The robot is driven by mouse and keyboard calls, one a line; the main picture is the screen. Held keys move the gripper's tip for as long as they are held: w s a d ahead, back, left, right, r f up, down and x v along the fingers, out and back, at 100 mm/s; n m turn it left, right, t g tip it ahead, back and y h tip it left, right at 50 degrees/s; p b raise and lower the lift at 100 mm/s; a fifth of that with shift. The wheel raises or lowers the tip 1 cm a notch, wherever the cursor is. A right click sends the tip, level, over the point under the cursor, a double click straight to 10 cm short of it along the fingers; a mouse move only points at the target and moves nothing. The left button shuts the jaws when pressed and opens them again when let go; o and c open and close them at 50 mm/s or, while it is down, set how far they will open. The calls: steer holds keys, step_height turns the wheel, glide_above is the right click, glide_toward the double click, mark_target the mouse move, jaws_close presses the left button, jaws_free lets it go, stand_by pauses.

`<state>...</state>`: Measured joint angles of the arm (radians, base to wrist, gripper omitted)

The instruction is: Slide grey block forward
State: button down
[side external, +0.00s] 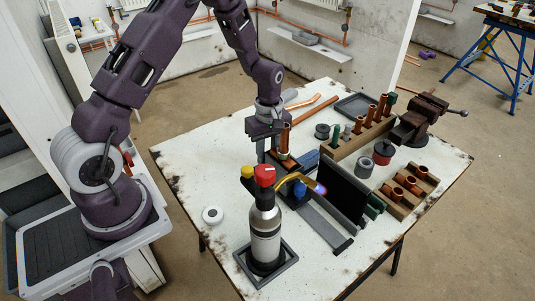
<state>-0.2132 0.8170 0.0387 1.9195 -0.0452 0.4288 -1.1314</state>
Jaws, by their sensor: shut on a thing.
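My gripper (273,148) points down at the middle of the table, with its jaws shut on what appears to be an upright copper pipe (284,140). The pipe's lower end is at a small brown and copper-coloured fixture (287,161) with a blue part (306,160) beside it. The contact is small and partly hidden by the fingers. I cannot make out a separate grey block for certain. A long grey rail (327,228) lies on the table in front of an upright dark panel (343,190), to the right of and nearer than my gripper.
A torch (265,229) with a red knob stands close in front of my gripper, its lit nozzle pointing right. The table's left side (200,170) is mostly clear.

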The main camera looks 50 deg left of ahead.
mark_target(303, 189)
stand_by(0.7)
steer(key=d, duration=1.4)
steer(key=shift+w+d+r, duration=0.1)
steer(key=shift+d, duration=0.3)
steer(key=c, duration=1.1)
jaws_free()
step_height(303, 189, up, 7)
